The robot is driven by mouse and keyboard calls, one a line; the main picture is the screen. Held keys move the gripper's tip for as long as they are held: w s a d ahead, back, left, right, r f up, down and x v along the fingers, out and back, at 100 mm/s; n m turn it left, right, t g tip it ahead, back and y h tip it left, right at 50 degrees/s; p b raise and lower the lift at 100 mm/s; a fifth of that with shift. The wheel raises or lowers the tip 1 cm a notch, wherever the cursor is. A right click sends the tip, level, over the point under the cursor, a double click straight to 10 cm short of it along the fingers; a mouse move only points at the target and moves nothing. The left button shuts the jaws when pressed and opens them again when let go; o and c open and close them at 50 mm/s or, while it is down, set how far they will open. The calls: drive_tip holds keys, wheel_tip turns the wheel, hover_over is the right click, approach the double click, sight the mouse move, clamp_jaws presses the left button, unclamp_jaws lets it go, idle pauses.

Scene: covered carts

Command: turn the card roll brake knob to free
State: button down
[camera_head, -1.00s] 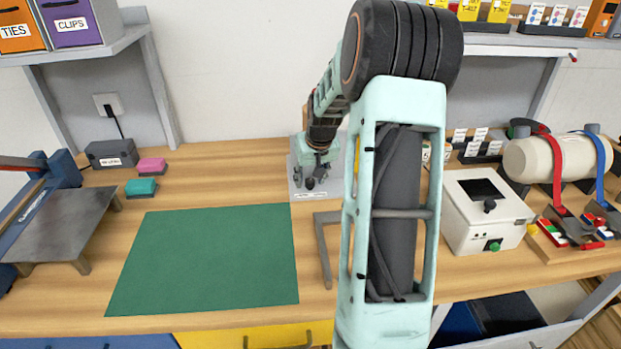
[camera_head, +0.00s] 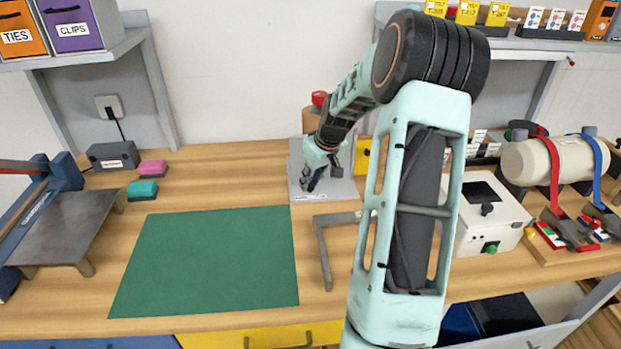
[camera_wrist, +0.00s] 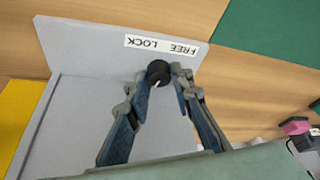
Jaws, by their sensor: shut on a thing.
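The brake knob (camera_wrist: 158,72) is small, round and black with a white pointer mark, in the wrist view. It stands on a grey plate (camera_wrist: 85,45) beside a white label (camera_wrist: 160,45) reading FREE and LOCK, upside down in this view. The pointer mark is on the side away from the label. My gripper (camera_wrist: 164,76) is shut on the knob, one finger on each side. In the head view my gripper (camera_head: 309,182) is low over the grey plate (camera_head: 342,188), and the knob is hidden or too small to make out.
A green mat (camera_head: 205,262) lies left of the plate, and a grey bracket (camera_head: 324,245) stands in front of it. A white box (camera_head: 485,225) and a cream roll (camera_head: 560,160) with red and blue straps are to the right. A yellow thing (camera_head: 362,155) stands close behind my arm.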

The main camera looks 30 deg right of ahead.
drive_tip(key=shift+n, duration=0.5)
drive_tip(key=c, duration=1.7)
unclamp_jaws()
drive_tip(key=shift+r, duration=0.15)
drive_tip(key=v, duration=1.1)
drive_tip(key=shift+s+d+r, duration=0.25)
drive_tip(key=shift+r, duration=0.1)
